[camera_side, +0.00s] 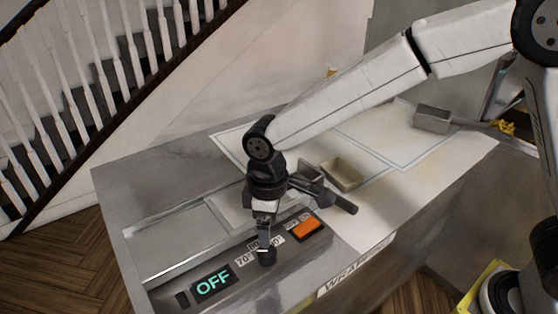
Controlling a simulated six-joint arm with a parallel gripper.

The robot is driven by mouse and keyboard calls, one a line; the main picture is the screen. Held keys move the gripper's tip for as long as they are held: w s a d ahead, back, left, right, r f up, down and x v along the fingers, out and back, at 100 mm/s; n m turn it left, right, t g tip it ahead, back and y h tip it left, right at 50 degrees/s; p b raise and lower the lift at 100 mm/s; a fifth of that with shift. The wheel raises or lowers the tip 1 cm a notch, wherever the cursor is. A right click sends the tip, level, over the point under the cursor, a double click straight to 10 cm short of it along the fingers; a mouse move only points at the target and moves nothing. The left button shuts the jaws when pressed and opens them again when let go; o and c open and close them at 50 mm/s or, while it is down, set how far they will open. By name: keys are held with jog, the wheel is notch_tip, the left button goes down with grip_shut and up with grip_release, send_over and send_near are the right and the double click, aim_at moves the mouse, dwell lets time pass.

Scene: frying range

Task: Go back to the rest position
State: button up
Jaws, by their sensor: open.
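My gripper (265,240) is open and points down at the control panel on the front of the metal counter. Its fingers are close above a dark round knob (267,257); I cannot tell whether they touch it. The panel display (213,282) reads OFF in green. An orange switch (307,229) is to the right of the gripper. Printed labels near the knob are partly hidden by the gripper.
A small tan tray (342,175) sits on the counter right of the gripper, with another container (308,170) partly hidden beside it. A metal basket (432,118) stands at the back right, near yellow fries (505,127). The counter's left end (150,185) is clear.

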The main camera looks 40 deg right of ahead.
jog(key=s+d+m, duration=0.1)
jog(key=d, duration=0.3)
jog(key=s+d+m+t, duration=0.1)
jog(key=d+m, duration=0.1)
jog(key=d, duration=0.3)
jog(key=s+d+m, duration=0.1)
jog(key=d, duration=0.3)
jog(key=shift+d+f+m, duration=0.4)
jog(key=s+d+f+m+t, duration=0.1)
jog(key=s+d+m, duration=0.3)
jog(key=s+d, duration=0.3)
jog(key=shift+d+f+t, duration=0.3)
jog(key=shift+d, duration=0.6)
